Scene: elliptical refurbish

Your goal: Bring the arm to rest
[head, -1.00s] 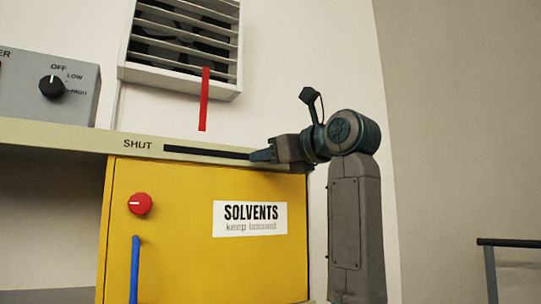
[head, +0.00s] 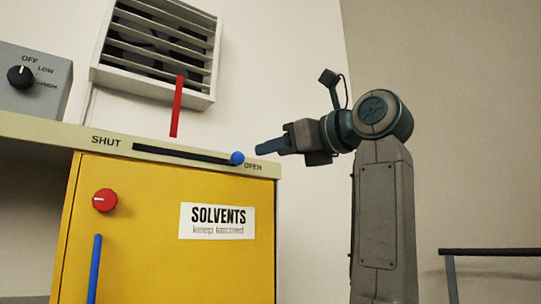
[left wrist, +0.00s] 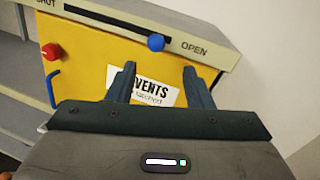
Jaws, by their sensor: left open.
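My left gripper (head: 262,149) is in the air just right of the slider's blue knob (head: 237,158), with a gap between them in the picture. Its jaws are open and empty; in the left wrist view the two fingers (left wrist: 158,76) stand apart in front of the yellow cabinet door. The blue knob sits at the OPEN end of the dark slot (head: 185,153), and it also shows in the left wrist view (left wrist: 155,42) beyond the fingers. My right gripper is in neither view.
The yellow cabinet (head: 150,255) has a red knob (head: 105,200), a blue handle (head: 95,268) and a SOLVENTS label (head: 217,221). A louvred vent (head: 155,50) with a red strip is above. A grey dial box (head: 45,95) is left. A dark rail (head: 490,252) stands lower right.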

